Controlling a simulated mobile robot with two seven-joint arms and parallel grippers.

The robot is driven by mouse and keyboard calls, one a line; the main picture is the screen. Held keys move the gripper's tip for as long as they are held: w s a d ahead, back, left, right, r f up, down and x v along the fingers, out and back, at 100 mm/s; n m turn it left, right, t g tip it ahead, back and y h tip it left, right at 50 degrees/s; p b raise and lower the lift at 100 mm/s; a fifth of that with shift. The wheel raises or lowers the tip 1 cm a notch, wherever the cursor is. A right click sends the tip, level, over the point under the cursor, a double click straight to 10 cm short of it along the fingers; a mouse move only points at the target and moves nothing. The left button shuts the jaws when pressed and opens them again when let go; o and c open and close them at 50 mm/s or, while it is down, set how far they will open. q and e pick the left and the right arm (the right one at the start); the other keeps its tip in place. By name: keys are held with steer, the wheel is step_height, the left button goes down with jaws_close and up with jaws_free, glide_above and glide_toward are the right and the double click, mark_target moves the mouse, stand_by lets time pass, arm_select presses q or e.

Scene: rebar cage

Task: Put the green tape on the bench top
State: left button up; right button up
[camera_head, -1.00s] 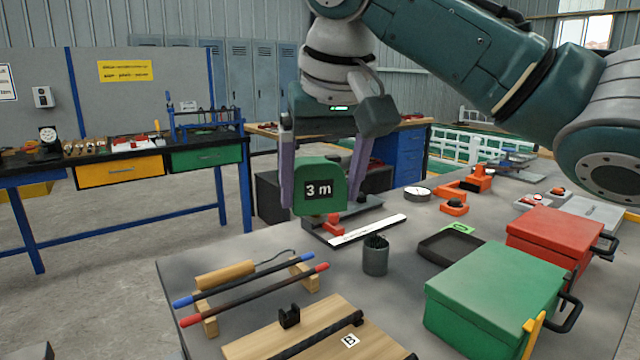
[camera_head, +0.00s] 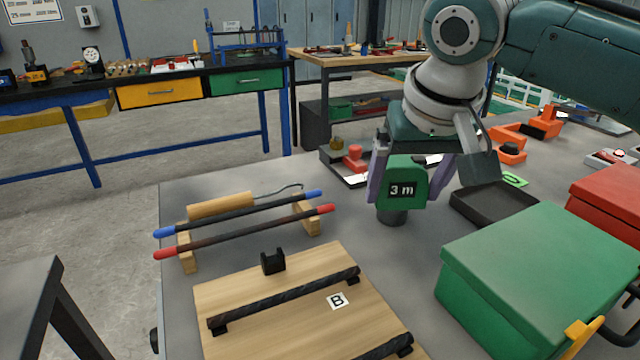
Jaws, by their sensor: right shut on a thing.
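The green tape (camera_head: 403,176) is a tape measure with a black "3 m" label. My right gripper (camera_head: 405,190) is shut on it, with a purple-grey finger on each side. It shows in front of the dark grey cup (camera_head: 391,216), which it partly hides. The tape appears held above the grey bench top (camera_head: 350,222); the exact gap cannot be told. My left gripper is not in view.
A wooden board (camera_head: 290,290) marked B bears dark bars at the front. Two rods with blue and red ends (camera_head: 250,230) rest on wooden blocks at left. A black tray (camera_head: 492,205), green box (camera_head: 540,270) and red box (camera_head: 608,205) stand at right. Bare bench lies between rods and cup.

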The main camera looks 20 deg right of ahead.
step_height(320, 180, down, 6)
steer(key=shift+r+b, duration=0.2)
steer(key=shift+b, duration=0.35)
steer(key=shift+f, duration=0.3)
steer(key=shift+f, duration=0.1)
steer(key=o, duration=1.6)
steer(key=shift+c, duration=0.2)
